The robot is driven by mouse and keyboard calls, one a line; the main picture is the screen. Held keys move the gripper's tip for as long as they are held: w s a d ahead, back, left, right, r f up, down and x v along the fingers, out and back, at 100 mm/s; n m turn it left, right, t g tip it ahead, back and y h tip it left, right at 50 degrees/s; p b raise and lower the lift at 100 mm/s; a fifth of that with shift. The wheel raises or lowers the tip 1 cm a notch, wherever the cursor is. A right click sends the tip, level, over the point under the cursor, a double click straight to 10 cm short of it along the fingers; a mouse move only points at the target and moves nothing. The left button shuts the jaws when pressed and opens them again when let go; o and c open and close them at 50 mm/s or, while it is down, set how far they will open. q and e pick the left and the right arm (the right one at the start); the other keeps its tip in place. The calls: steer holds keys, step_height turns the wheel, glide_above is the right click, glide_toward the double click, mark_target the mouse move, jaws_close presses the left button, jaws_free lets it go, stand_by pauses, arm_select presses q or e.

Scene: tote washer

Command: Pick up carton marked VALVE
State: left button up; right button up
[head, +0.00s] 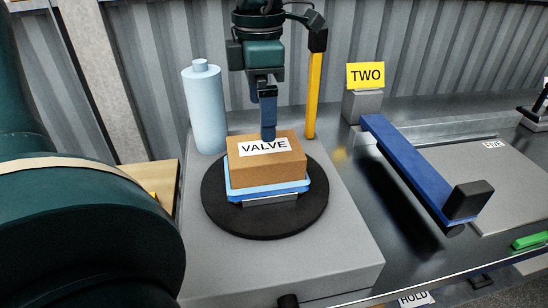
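The carton marked VALVE (283,170) is a brown box with a white label on top. It sits in a shallow light-blue tray (236,190) on a black round plate (225,213). A gripper, which I take to be my left one (268,136), points down from the top of the picture. Its blue fingertip overlaps the rear edge of the carton's top. I cannot tell whether it touches. The fingers line up in this view, so their gap is hidden. My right gripper is not in view.
A pale-blue bottle (205,110) stands behind left of the plate, and a yellow post (314,95) behind right. A yellow TWO sign (366,75) stands further right. A blue bar (410,165) with a black end crosses the right side. A green item (530,241) lies far right.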

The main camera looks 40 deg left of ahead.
mark_target(265, 147)
arm_select(q)
step_height(265, 147, down, 5)
steer(key=shift+s+f, duration=0.1)
steer(key=shift+f, duration=0.1)
steer(key=shift+w+f+p, duration=0.2)
steer(key=shift+f+p, duration=0.05)
steer(key=shift+f, duration=1.15)
steer(key=shift+w+f+p, duration=0.15)
steer(key=shift+f+p, duration=0.05)
steer(key=shift+f, duration=1.15)
steer(key=shift+r, duration=0.1)
steer(key=c, duration=1.2)
